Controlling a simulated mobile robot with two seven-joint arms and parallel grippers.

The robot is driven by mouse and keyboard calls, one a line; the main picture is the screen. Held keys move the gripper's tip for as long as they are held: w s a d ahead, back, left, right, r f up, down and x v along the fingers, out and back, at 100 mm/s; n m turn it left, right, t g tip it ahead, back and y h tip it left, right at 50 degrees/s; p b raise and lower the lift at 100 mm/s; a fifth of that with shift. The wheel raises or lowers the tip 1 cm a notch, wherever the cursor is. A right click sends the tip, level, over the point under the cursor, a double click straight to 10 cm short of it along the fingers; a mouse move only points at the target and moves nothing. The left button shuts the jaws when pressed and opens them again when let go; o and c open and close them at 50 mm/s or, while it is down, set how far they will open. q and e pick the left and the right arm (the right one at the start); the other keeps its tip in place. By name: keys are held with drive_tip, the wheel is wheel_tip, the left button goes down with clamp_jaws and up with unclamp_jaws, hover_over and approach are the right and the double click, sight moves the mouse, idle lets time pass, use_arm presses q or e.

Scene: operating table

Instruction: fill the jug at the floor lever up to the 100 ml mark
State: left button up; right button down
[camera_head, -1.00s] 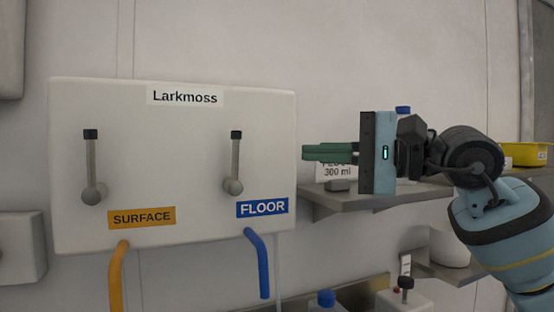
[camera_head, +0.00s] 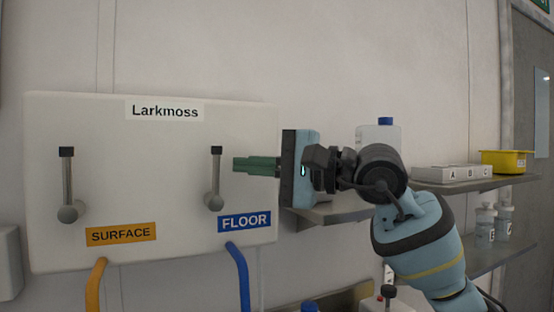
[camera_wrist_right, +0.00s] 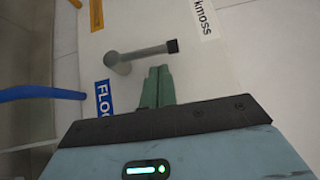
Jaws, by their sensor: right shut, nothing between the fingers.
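The white Larkmoss dispenser (camera_head: 150,195) hangs on the wall at the left. Its floor lever (camera_head: 215,178) points straight up from its pivot, above the blue FLOOR label (camera_head: 244,221). The blue floor hose (camera_head: 238,272) hangs below the label. My right gripper (camera_head: 240,165) is shut and empty, its green fingers pointing left, just right of the floor lever. In the right wrist view the fingertips (camera_wrist_right: 158,72) are close beside the lever's arm (camera_wrist_right: 143,53); whether they touch cannot be told. I cannot make out the jug in these views. My left gripper is not in view.
The surface lever (camera_head: 67,185) stands upright at the left, above the orange SURFACE label (camera_head: 121,234) and orange hose (camera_head: 96,287). A blue-capped bottle (camera_head: 380,135) stands behind my right arm. A yellow bin (camera_head: 505,162) is on the shelf at the right.

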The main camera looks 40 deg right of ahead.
sight(214, 175)
drive_tip(key=shift+x, duration=1)
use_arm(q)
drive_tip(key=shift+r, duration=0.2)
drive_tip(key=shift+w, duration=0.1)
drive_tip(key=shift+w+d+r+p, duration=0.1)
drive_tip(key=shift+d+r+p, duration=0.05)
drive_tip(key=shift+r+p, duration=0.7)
use_arm(e)
drive_tip(key=shift+s+a+n+g, duration=0.1)
drive_tip(key=shift+a+n+g, duration=0.2)
drive_tip(key=shift+a, duration=0.2)
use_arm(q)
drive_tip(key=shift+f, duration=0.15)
use_arm(e)
drive_tip(key=shift+d, duration=0.1)
